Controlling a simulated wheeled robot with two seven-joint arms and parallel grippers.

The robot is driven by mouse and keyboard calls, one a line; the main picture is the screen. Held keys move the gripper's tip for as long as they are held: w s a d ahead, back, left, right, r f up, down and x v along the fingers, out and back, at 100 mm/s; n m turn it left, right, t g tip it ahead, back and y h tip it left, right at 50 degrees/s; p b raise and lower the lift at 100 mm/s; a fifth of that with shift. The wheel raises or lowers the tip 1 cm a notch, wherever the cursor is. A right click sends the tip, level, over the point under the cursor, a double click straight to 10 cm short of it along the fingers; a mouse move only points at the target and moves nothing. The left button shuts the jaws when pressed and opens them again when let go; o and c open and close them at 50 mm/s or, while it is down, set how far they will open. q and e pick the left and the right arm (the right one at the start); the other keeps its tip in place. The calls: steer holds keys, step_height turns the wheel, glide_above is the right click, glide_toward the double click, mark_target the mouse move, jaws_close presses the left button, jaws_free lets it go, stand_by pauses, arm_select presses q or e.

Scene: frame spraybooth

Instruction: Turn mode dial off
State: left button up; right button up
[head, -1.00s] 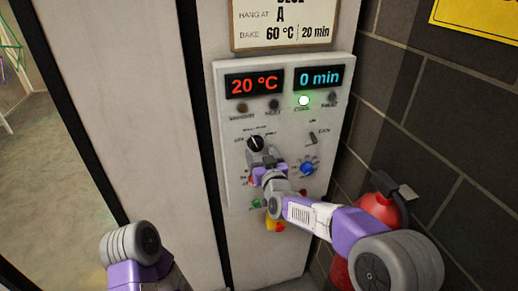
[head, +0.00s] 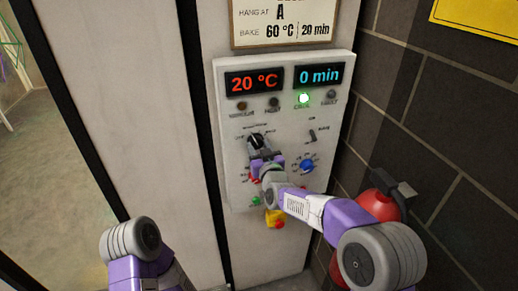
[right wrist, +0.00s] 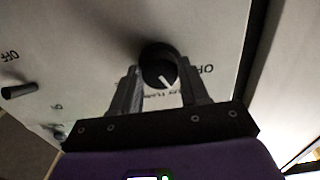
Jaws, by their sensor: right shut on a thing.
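The black mode dial (head: 256,138) is at the left of the white control panel (head: 228,130), below the red 20 °C display. My right gripper (head: 260,153) is at the dial, shut on it. In the right wrist view the dial (right wrist: 155,66) sits between the two fingers of the right gripper (right wrist: 160,82). A white pointer mark on the dial points down and right in that view. A partly hidden label starting with "O" is at its right. In the head view the fingers hide the dial's lower part. My left gripper is out of view; only part of its arm shows.
A black toggle switch (head: 312,136) and a blue knob (head: 307,166) are right of the dial. A red and yellow button (head: 275,219) is below. A green lamp (head: 304,98) is lit. A red extinguisher (head: 378,205) stands right, by the dark brick wall (head: 430,130).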

steer(key=n+b, duration=0.2)
steer(key=n, duration=0.2)
steer(key=shift+b, duration=0.35)
steer(key=shift+d+n+b, duration=0.1)
steer(key=shift+n+b, duration=1.05)
steer(key=shift+n, duration=1.35)
steer(key=o, duration=1.1)
steer(key=shift+c, duration=0.2)
steer(key=b+v, duration=0.1)
steer(key=v, duration=0.6)
steer(key=shift+s, duration=0.25)
steer(key=shift+d, duration=0.1)
